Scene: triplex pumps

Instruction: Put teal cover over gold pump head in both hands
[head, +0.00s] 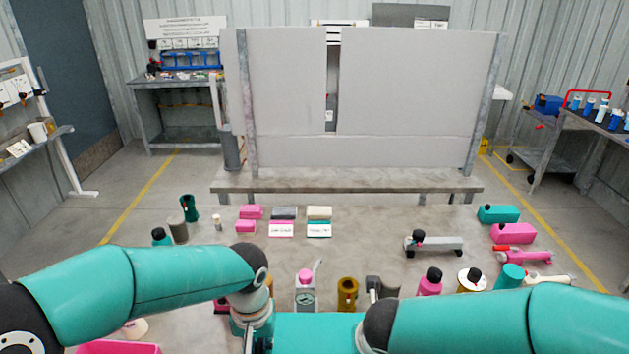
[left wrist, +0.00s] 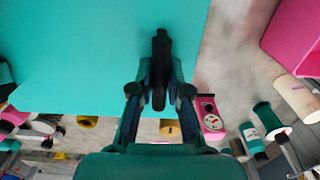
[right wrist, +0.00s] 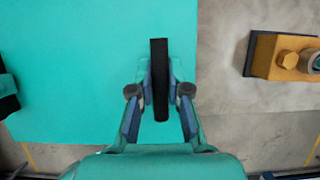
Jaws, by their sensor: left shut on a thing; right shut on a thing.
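The teal cover (head: 312,335) is a wide flat panel between my arms at the bottom of the head view. It fills much of the left wrist view (left wrist: 80,50) and right wrist view (right wrist: 80,60). My left gripper (left wrist: 160,92) is shut on a black handle of the cover. My right gripper (right wrist: 160,90) is shut on another black handle. A gold block with a hex bolt (right wrist: 285,58), seemingly the gold pump head, shows on a dark base right of the cover in the right wrist view, apart from its edge. Both gripper tips are largely hidden in the head view.
A gold cylindrical part (head: 347,293), a pink-topped gauge unit (head: 306,290) and several pink and teal parts lie beyond the cover. A pink bin (left wrist: 295,35) is near my left gripper. A grey panelled frame (head: 400,100) stands behind. Mid-floor is mostly clear.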

